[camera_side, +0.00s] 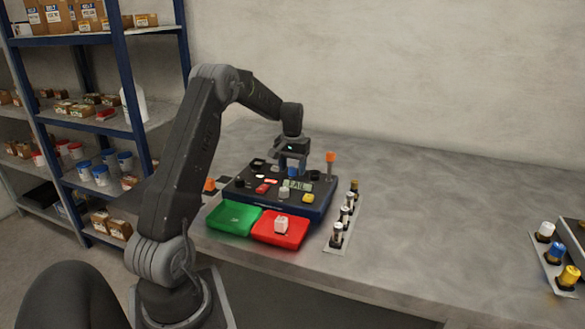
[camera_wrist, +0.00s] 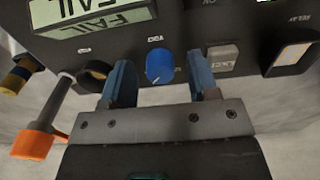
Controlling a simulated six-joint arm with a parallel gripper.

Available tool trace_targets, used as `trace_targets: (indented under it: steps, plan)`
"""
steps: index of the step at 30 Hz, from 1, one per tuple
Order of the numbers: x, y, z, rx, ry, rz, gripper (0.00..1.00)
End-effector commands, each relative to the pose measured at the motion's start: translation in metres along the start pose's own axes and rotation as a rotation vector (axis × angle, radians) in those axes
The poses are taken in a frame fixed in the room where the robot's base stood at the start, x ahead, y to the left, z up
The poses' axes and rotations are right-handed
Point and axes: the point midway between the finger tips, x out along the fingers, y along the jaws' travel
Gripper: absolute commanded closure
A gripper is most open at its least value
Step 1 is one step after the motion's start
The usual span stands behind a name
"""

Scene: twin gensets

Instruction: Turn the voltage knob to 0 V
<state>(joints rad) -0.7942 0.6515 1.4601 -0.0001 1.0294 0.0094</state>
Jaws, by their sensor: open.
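The voltage knob (camera_wrist: 159,66) is a blue round knob on the dark panel (camera_wrist: 185,25) of the test box. A small label above it in the wrist view is upside down and hard to read. A faint pale mark shows near the knob's lower edge; the voltage it points to cannot be read. My gripper (camera_wrist: 161,82) is open, with one blue finger on each side of the knob and a visible gap on both sides. In the side view my gripper (camera_side: 293,163) points down over the back of the box (camera_side: 262,205), hiding the knob.
A display (camera_wrist: 92,14) reads FAIL. An orange-tipped probe (camera_wrist: 40,141), a black ring (camera_wrist: 93,73) and a square button (camera_wrist: 222,60) flank the knob. Green (camera_side: 233,218) and red (camera_side: 268,232) trays sit before the box. A rack (camera_side: 336,242) of capped vials stands right.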

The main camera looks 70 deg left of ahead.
Motion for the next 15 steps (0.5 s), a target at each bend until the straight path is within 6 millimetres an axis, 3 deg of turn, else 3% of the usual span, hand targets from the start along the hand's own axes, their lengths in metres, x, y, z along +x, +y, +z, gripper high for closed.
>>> trace_targets:
  steps: [9,15]
  plan:
    - [0.0028,0.0000,0.0002,0.000,-0.001,0.000,0.46]
    - [0.0025,0.0000,0.0001,0.000,0.000,0.000,0.65]
